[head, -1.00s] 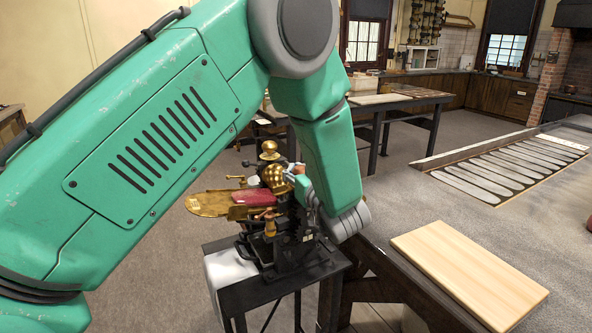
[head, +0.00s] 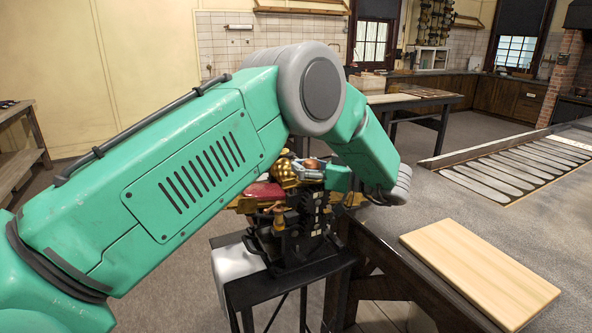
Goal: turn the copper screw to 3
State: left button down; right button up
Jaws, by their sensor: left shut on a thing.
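The drop roller machine (head: 292,240) is dark metal with brass parts and stands on a small black stand. A copper-coloured round knob, likely the copper screw (head: 312,163), shows at its top right. My left gripper (head: 324,174) is at that knob, coming in from the right side, and appears shut on it; the fingertips are mostly hidden. A red pad (head: 264,191) and a ribbed brass roller (head: 284,173) sit left of the knob. My left forearm covers the machine's upper left. No scale or number is legible. My right gripper is not in view.
The black stand (head: 285,285) has a white sheet (head: 235,262) at its left. A long grey table (head: 460,225) lies to the right, with a pale wooden board (head: 480,270) and a rack of flat strips (head: 520,165). Open floor lies left.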

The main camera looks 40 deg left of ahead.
pick_arm(q)
jog(key=shift+s+d+f+n+g+h, duration=0.1)
jog(key=shift+d+f+n+g+h, duration=0.1)
jog(key=shift+d+n+g+h, duration=0.4)
jog(key=shift+a, duration=0.2)
